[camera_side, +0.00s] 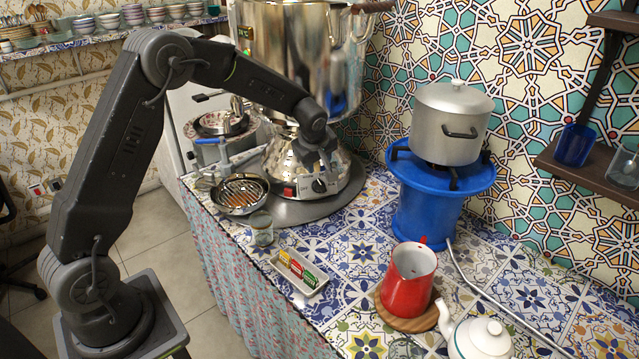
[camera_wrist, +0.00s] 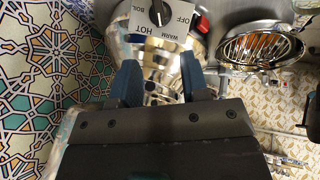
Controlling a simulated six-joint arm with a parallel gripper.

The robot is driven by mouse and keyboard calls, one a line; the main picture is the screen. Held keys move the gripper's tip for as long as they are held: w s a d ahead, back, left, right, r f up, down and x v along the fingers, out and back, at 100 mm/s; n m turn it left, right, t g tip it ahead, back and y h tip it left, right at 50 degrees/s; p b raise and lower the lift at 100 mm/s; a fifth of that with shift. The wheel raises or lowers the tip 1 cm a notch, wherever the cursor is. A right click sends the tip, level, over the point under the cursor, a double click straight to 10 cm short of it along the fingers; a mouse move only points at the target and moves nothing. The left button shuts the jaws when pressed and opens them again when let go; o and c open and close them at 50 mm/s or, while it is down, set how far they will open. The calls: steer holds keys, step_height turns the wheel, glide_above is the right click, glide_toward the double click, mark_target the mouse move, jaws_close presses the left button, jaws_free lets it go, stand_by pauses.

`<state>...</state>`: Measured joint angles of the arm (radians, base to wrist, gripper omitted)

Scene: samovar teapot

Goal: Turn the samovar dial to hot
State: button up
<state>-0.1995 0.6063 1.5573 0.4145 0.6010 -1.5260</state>
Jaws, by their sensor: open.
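The large silver samovar (camera_side: 298,50) stands on the counter at the back. Its dial (camera_side: 319,186) is a dark knob on the front of the base, right of a red switch (camera_side: 289,191). In the side view my gripper (camera_side: 320,158) hangs just above the dial.
A strainer bowl (camera_side: 240,194) and a glass (camera_side: 261,228) stand left of the samovar. A small tray of packets (camera_side: 299,273), a red pot (camera_side: 408,280) and a white teapot (camera_side: 480,338) stand in front. A blue stove (camera_side: 420,215) bears a silver pot (camera_side: 450,125) at right.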

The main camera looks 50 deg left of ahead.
mark_target(322, 183)
steer(key=x, duration=1.3)
steer(key=shift+w+a+f, duration=0.15)
steer(key=shift+w+a, duration=0.05)
steer(key=shift+c, duration=0.3)
steer(key=c, duration=0.6)
steer(key=shift+o, duration=0.2)
steer(key=shift+m, duration=0.3)
steer(key=m+g, duration=0.1)
steer(key=m+g+y, duration=0.1)
steer(key=m, duration=0.1)
steer(key=shift+w+d+m, duration=0.1)
steer(key=shift+w+m, duration=0.1)
steer(key=shift+m, duration=0.1)
steer(key=m+g+y, duration=0.1)
steer(key=m, duration=0.2)
steer(key=shift+m+g, duration=0.4)
steer(key=shift+y, duration=0.3)
